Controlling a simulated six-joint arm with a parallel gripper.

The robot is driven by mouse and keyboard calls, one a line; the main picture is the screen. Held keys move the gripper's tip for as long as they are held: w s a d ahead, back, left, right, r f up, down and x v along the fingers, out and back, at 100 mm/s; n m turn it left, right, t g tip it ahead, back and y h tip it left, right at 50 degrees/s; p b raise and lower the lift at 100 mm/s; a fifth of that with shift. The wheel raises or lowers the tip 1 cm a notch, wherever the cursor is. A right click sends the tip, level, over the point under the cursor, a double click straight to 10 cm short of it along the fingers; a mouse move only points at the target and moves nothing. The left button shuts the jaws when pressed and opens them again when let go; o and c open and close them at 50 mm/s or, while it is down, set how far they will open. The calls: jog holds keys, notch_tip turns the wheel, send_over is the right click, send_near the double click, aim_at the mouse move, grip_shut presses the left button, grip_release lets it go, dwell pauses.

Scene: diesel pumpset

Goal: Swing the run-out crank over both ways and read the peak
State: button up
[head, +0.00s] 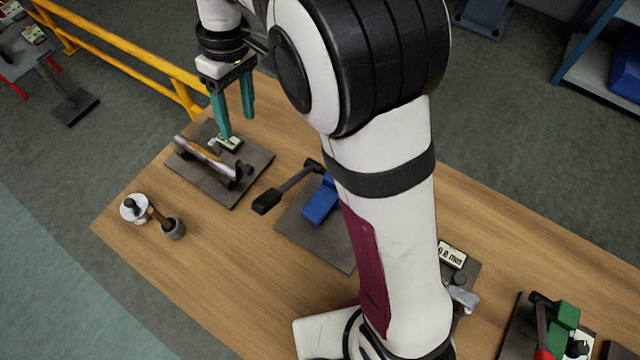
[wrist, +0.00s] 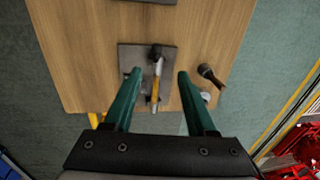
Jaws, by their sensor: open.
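A dark plate (head: 190,172) at the left of the bench carries a silver shaft-like crank (head: 205,160) with an orange-brown grip and a dark end. It also shows in the wrist view (wrist: 155,88), between my fingers in the picture. A small display (head: 229,143) sits at the plate's back edge, too small to read. I cannot tell for sure that this is the run-out crank. My gripper (head: 237,126), with teal fingers, is open and empty above the plate's back edge, apart from the crank. One fingertip partly overlaps the display in the head view.
A plate with a black-handled lever (head: 290,188) and blue block (head: 320,201) stands right of it. A dark-headed tool (head: 173,228) and white round part (head: 134,207) lie front left. Another display (head: 452,254) and a green-block fixture (head: 565,316) are at right. A yellow rail (head: 120,50) runs behind.

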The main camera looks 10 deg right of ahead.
jog(key=s+d+r+m, duration=0.1)
jog(key=s+d+m, duration=0.4)
jog(key=s, duration=0.4)
jog(key=s+d+r+m, duration=0.1)
jog(key=s+d+m, duration=0.4)
jog(key=s, duration=0.4)
jog(key=shift+r+m+t, duration=0.3)
jog(key=shift+r+t, duration=0.05)
jog(key=shift+t, duration=0.05)
jog(key=n+g+y, duration=0.1)
jog(key=n+g, duration=0.1)
jog(key=n, duration=0.8)
send_over(249, 166)
jog(key=w+d, duration=0.3)
jog(key=d, duration=0.1)
jog(key=shift+n, duration=0.3)
jog(key=x, duration=1.6)
jog(key=shift+w+a+f, duration=0.25)
jog(key=shift+a+f, duration=0.15)
